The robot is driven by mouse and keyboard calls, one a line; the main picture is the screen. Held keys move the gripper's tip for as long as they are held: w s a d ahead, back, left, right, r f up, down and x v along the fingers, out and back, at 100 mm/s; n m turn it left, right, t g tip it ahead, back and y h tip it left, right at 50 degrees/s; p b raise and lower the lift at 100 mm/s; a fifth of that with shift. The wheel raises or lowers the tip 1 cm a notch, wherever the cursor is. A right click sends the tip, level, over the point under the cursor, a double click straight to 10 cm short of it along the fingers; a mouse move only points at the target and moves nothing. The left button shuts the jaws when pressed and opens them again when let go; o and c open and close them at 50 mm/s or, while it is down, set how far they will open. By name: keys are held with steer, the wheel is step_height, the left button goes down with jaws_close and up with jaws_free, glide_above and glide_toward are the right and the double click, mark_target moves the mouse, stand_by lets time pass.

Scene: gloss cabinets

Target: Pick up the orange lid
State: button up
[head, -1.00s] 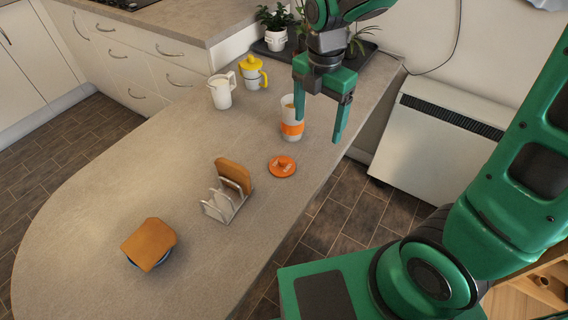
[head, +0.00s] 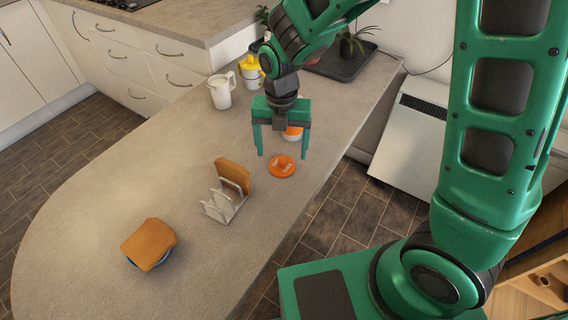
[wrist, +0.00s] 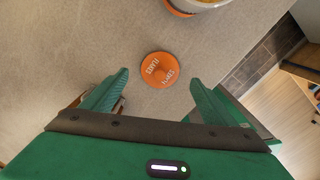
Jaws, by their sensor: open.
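The orange-banded cup (head: 293,132) stands behind, partly hidden by my gripper.
A white toast rack (head: 222,205) holding bread stands left of the lid. A white jug (head: 221,91) and a yellow-topped pot (head: 250,70) stand behind. The counter edge is close on the right.

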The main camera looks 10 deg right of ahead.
mark_target(282, 159)
step_height(282, 159, down, 4)
steer(key=shift+f, duration=0.15)
steer(key=c, duration=1.1)
